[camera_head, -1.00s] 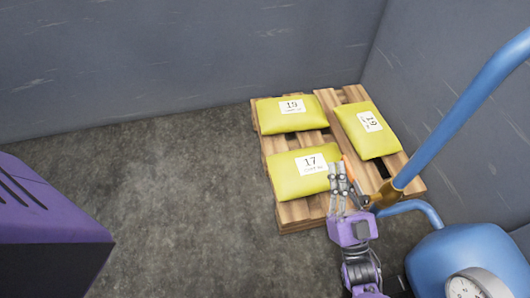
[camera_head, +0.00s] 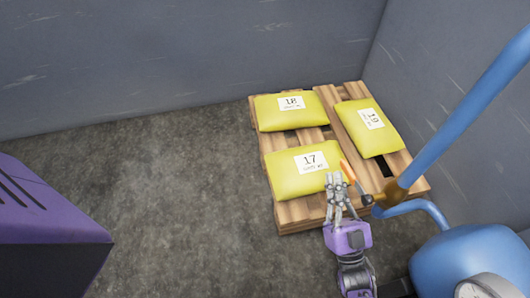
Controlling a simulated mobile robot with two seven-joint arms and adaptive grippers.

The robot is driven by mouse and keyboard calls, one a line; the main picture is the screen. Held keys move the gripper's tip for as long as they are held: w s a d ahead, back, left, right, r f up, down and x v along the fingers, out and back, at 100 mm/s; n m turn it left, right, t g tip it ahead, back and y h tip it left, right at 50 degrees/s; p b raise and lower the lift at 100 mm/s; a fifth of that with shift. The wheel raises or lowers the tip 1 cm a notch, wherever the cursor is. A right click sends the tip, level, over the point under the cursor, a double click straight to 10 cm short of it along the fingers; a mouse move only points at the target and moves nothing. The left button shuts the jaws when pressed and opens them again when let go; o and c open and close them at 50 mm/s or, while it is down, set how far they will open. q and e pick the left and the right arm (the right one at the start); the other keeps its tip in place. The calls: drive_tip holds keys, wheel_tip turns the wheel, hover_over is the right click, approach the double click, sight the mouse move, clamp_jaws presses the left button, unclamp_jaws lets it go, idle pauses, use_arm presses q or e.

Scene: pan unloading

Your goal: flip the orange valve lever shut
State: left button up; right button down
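The orange lever (camera_head: 348,172) is a thin bar on the brass valve (camera_head: 387,195) of the blue pipe. It slants up and to the left from the valve, in front of the pallet. My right gripper (camera_head: 335,178) points away from me, just left of the lever. Its fingertips are close together, and it looks shut with nothing between them. The fingers appear beside the lever; whether they touch it I cannot tell. My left gripper is out of view.
A blue pipe (camera_head: 465,115) rises to the upper right from the valve. A blue tank (camera_head: 460,257) with a gauge (camera_head: 484,288) stands lower right. A wooden pallet (camera_head: 297,213) with yellow sacks (camera_head: 293,176) lies behind. The floor left of the pallet is clear.

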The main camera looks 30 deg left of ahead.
wheel_tip(320, 180, down, 8)
drive_tip(key=shift+s+f, duration=0.15)
drive_tip(key=shift+s, duration=0.15)
drive_tip(key=shift+d, duration=0.1)
